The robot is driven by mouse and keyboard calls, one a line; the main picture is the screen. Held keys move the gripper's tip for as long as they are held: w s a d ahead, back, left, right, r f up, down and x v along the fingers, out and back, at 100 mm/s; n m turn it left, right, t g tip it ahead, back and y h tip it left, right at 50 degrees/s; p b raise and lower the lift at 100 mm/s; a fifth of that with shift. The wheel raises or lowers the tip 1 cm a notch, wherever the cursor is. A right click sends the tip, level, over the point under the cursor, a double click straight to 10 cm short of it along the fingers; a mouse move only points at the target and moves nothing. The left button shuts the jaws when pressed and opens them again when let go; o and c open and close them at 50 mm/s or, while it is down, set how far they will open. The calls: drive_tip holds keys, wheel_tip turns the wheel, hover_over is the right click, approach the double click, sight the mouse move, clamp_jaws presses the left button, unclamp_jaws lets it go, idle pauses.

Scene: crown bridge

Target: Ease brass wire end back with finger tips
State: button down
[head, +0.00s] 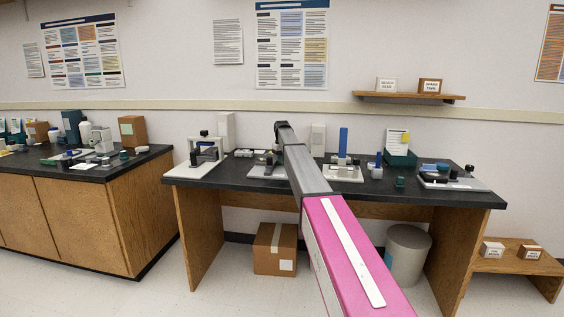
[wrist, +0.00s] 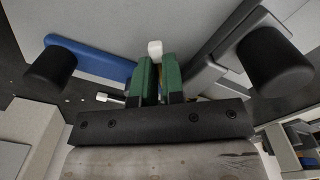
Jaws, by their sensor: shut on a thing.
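My gripper (wrist: 158,62) shows in the wrist view with its two green fingers close together. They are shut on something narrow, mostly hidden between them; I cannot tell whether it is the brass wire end. A small white block (wrist: 155,47) shows at the fingertips, and I cannot tell whether it touches them. In the head view my arm reaches over the middle bench (head: 440,192) and my gripper is hidden at its far end. No brass wire can be clearly made out in either view.
A blue bar (wrist: 92,57) lies left of my fingers in the wrist view, and grey rails (wrist: 222,55) stand at the right. On the bench are a white-framed device (head: 204,155), a teal box (head: 400,159) and a base with dark parts (head: 452,178).

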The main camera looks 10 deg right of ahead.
drive_tip(key=shift+w+d+n, duration=0.2)
drive_tip(key=shift+d+n, duration=0.05)
drive_tip(key=shift+n, duration=0.7)
drive_tip(key=shift+w+d+n, duration=0.15)
drive_tip(key=shift+d+n, duration=0.15)
drive_tip(key=shift+n, duration=0.6)
drive_tip(key=shift+w+d+n, duration=0.2)
drive_tip(key=shift+d+n, duration=0.05)
drive_tip(key=shift+n, duration=0.7)
drive_tip(key=c, duration=1.5)
unclamp_jaws()
drive_tip(key=shift+r, duration=0.1)
